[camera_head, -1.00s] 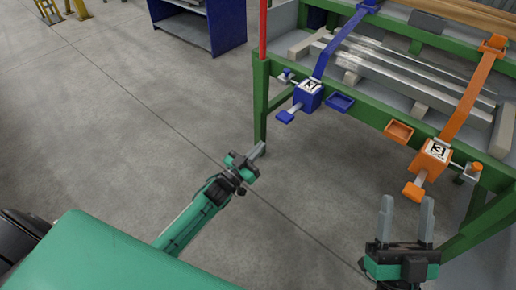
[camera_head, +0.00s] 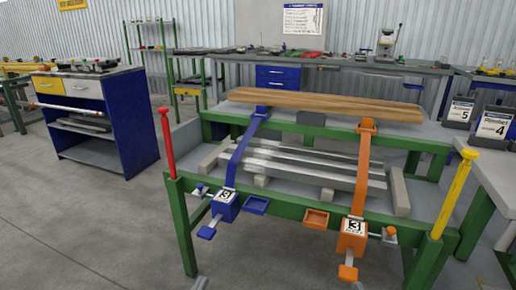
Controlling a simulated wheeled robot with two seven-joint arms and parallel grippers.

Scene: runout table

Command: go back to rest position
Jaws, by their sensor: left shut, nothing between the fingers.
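My left gripper (camera_head: 200,283) shows only as a grey fingertip at the bottom edge, in front of the green runout table (camera_head: 290,210). It is shut and empty, apart from the table. A small grey tip (camera_head: 357,286) at the bottom edge, below the orange clamp, seems to belong to my right gripper. Too little of it shows to tell its opening. The rest of both arms is out of view.
The table carries a blue strap clamp (camera_head: 224,205), an orange strap clamp (camera_head: 352,235), metal bars (camera_head: 310,170) and wooden planks (camera_head: 320,104). Red (camera_head: 167,135) and yellow (camera_head: 455,192) posts stand at its front corners. A blue cabinet (camera_head: 130,125) stands left. Floor at front left is clear.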

